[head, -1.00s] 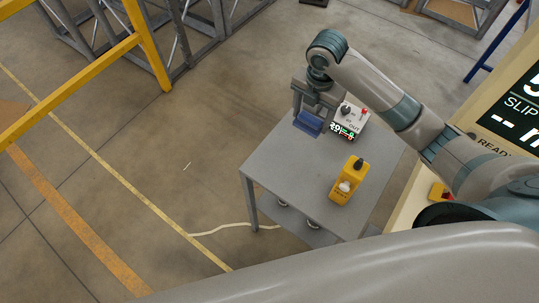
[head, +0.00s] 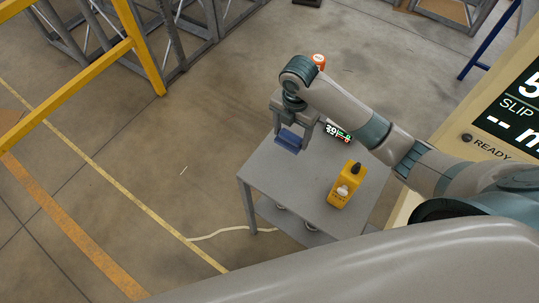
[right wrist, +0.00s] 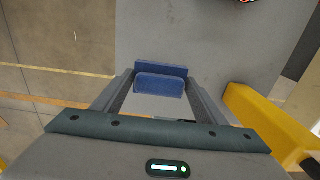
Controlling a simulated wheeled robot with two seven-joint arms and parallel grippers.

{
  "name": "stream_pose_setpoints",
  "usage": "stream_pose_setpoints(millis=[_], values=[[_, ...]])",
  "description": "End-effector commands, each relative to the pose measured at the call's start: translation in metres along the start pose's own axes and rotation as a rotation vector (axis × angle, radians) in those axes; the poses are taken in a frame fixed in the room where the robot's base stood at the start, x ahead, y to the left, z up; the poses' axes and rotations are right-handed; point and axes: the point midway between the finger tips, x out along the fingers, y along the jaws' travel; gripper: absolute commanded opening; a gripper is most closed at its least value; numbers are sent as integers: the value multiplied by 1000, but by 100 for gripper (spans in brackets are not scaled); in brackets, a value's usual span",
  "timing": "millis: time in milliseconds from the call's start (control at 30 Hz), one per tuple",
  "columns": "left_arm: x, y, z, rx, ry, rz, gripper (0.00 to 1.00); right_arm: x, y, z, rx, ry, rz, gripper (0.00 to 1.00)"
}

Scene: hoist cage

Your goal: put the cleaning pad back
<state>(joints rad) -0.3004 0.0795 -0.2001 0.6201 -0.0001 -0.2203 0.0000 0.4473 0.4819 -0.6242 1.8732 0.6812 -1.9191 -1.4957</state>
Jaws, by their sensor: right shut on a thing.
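The cleaning pad is a small blue block (head: 289,141), held between the fingers of my right gripper (head: 291,136). In the right wrist view the blue pad (right wrist: 161,80) sits between the two fingers of the gripper (right wrist: 160,88), over the grey table top. My right gripper is shut on it, near the table's far left part in the head view. I cannot tell whether the pad touches the table. My left gripper is not in view.
The grey table (head: 285,187) holds a yellow box (head: 346,185) with a black knob and a small device with a lit display (head: 339,132), partly hidden by my arm. An orange-topped thing (head: 319,60) shows behind my arm. The table's near left part is bare.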

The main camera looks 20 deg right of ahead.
Motion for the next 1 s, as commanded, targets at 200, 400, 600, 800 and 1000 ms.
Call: stream_pose_setpoints(millis=[200, 400, 600, 800, 1000], values=[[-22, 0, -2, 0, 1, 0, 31, 21, 20, -39, -1, 5, 0, 48], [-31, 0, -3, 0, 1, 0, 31, 38, 32, -60, -1, 2, 0, 48], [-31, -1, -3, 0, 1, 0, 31, 43, 35, -64, 0, 0, 1, 48], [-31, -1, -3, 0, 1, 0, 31, 43, 35, -64, 0, 0, 1, 48], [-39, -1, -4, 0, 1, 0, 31, 53, 34, -64, 2, 1, -2, 48]])
